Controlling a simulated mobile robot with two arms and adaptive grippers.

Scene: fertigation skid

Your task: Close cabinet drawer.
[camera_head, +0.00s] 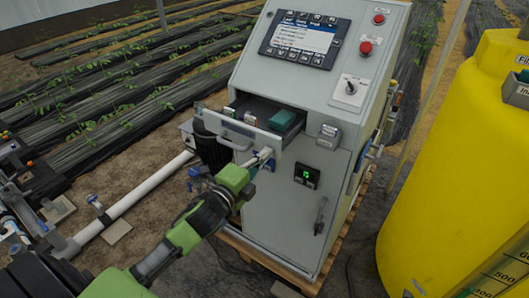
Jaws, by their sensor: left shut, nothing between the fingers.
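The cabinet (300,208) is a light grey control unit standing on a wooden pallet. Its drawer (238,131) is pulled out toward the lower left, with a handle (235,143) on its front panel. A teal box (283,121) and a few small items lie inside it. My left gripper (265,154) is shut and empty at the right end of the drawer front, below the teal box. I cannot tell whether its fingertips touch the panel. My right gripper is not in view.
A large yellow tank (452,165) stands to the right. A white pipe (135,192) and a dark motor (210,145) are to the left of the cabinet. A door handle (320,215) and a small green display (307,176) are below the drawer. Planted rows lie behind.

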